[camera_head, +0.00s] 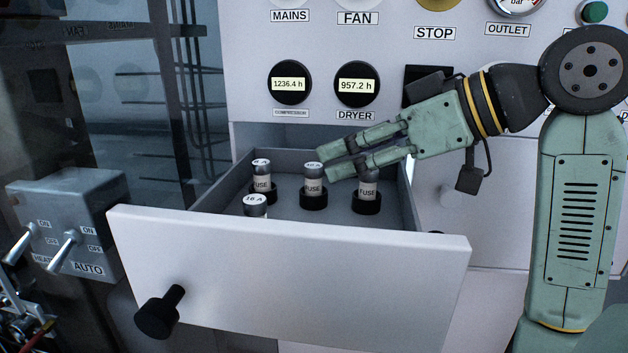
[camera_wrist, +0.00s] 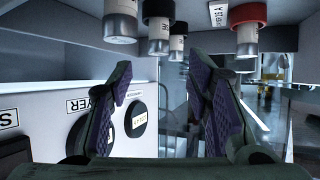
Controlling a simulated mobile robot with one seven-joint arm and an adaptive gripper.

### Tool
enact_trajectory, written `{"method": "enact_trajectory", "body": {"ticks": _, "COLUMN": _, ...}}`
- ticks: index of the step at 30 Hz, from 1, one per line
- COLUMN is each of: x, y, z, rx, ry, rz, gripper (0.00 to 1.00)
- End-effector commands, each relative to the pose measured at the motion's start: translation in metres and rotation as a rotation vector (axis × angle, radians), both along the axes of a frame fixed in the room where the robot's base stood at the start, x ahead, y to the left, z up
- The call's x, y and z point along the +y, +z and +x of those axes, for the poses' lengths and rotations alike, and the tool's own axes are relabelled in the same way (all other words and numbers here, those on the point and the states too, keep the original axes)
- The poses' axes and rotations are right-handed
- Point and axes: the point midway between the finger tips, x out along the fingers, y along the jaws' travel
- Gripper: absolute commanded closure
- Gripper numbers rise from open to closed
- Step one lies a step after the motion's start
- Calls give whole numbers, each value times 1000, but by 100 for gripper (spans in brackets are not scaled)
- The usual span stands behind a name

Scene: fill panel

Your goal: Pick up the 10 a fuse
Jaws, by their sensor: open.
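Several fuses stand upright in the open drawer (camera_head: 226,193). The middle fuse (camera_head: 313,186) is in a black base; its top label is too small to read surely. The right fuse (camera_head: 367,191) has its top hidden behind my gripper. A back-left fuse (camera_head: 262,184) and a front one marked 16 A (camera_head: 255,205) stand further left. I cannot tell surely which is the 10 A fuse. My gripper (camera_head: 325,160) is open, its fingertips beside the middle fuse's top. In the wrist view my gripper (camera_wrist: 160,78) has nothing between its fingers.
The wrist view is upside down and shows a red base (camera_wrist: 248,14) under one fuse. The drawer front (camera_head: 290,275) hides the front fuse's lower part. The panel with the dryer meter (camera_head: 357,84) rises behind. A switch box (camera_head: 70,225) stands at left.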

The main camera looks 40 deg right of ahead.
Motion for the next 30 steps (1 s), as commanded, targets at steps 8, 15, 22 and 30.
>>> {"method": "enact_trajectory", "body": {"ticks": 8, "x": 9, "y": -20, "z": 32, "rx": 1, "ry": -1, "rz": 1, "gripper": 55}}
{"method": "enact_trajectory", "body": {"ticks": 15, "x": 11, "y": -25, "z": 39, "rx": -1, "ry": -2, "rz": 2, "gripper": 55}}
{"method": "enact_trajectory", "body": {"ticks": 22, "x": 11, "y": -25, "z": 39, "rx": -1, "ry": -2, "rz": 2, "gripper": 63}}
{"method": "enact_trajectory", "body": {"ticks": 30, "x": 11, "y": -25, "z": 39, "rx": -1, "ry": -2, "rz": 2, "gripper": 81}}
